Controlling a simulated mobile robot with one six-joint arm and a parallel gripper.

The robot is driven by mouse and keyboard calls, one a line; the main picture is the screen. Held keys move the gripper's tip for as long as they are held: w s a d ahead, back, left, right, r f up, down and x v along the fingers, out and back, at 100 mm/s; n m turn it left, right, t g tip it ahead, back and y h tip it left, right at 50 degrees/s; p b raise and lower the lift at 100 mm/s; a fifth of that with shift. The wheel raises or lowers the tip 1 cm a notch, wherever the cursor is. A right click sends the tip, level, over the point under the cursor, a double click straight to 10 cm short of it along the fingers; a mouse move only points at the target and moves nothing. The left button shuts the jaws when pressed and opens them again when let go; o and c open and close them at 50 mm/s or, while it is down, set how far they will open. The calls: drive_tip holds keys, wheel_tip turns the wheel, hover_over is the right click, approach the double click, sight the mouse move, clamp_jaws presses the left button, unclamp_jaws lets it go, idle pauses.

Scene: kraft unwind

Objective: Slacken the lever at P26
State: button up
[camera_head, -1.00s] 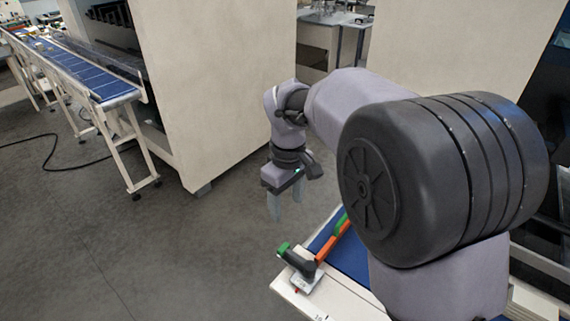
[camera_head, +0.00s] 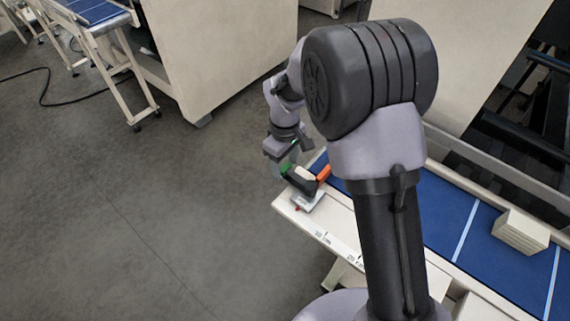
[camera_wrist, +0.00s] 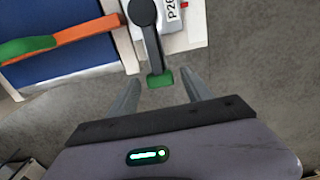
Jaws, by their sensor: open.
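The P26 lever (camera_wrist: 150,46) is a dark arm with a green tip, pivoting on a light block marked P26 (camera_wrist: 173,14) at the conveyor's edge. In the wrist view its green tip (camera_wrist: 159,79) lies between my open fingers, near their ends. My gripper (camera_wrist: 160,92) is open, and I cannot tell whether either finger touches the lever. In the head view the lever (camera_head: 300,182) sits at the near left corner of the conveyor, with my gripper (camera_head: 284,170) beside its green end.
An orange bar (camera_wrist: 85,32) with a green end crosses the blue belt beside the lever. The conveyor's pale rail (camera_head: 335,240) runs toward the lower right. A stack of pale blocks (camera_head: 522,232) sits on the belt. Open floor lies to the left.

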clamp_jaws()
idle(1.4)
